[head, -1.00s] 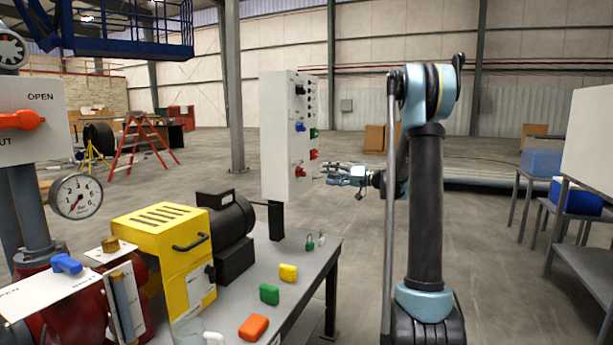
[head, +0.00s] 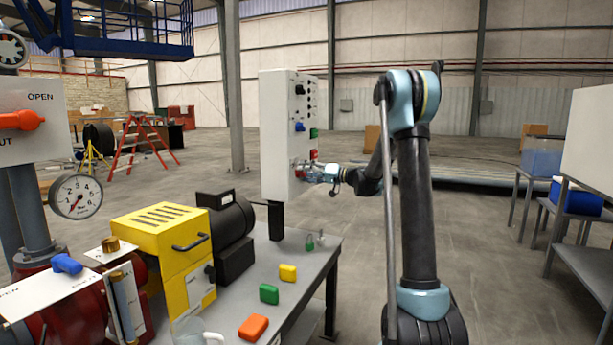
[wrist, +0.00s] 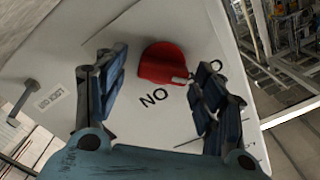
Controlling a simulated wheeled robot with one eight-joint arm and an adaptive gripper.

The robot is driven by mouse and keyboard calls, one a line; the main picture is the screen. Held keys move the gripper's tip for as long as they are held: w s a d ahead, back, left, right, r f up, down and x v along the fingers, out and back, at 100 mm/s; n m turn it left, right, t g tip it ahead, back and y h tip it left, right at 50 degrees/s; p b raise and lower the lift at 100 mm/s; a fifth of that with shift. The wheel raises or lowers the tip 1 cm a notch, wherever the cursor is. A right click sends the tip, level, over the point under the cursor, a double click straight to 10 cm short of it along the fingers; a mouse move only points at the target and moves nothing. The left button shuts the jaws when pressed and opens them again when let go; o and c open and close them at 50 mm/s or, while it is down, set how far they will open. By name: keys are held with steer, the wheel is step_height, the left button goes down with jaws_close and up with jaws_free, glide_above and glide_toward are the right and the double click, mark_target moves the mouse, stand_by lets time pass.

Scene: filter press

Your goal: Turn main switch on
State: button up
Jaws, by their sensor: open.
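The main switch looks to be the red rotary knob (wrist: 163,63) on the control box, seen close up in the wrist view with a small pale mark on its edge. The lettering "NO" or "ON" beside it appears turned by the camera angle. My gripper (wrist: 155,85) is open, with one finger on either side of the knob; I cannot tell whether either finger touches it. In the head view, my gripper (head: 318,173) is at the lower part of the white control box (head: 275,140) and largely hides the knob there.
The box also carries a red button (head: 314,154), a green button (head: 314,133) and a blue knob (head: 299,127) above my gripper. Coloured blocks and padlocks lie on the grey table (head: 300,262) below.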

steer(key=c, duration=1.1)
steer(key=shift+o, duration=0.2)
steer(key=shift+m, duration=0.3)
steer(key=m, duration=1.2)
steer(key=shift+d+f+m, duration=0.15)
steer(key=shift+f+m, duration=0.15)
steer(key=m, duration=0.4)
steer(key=shift+f+m, duration=0.1)
steer(key=shift+m, duration=0.2)
steer(key=o, duration=1.1)
steer(key=shift+c, duration=0.2)
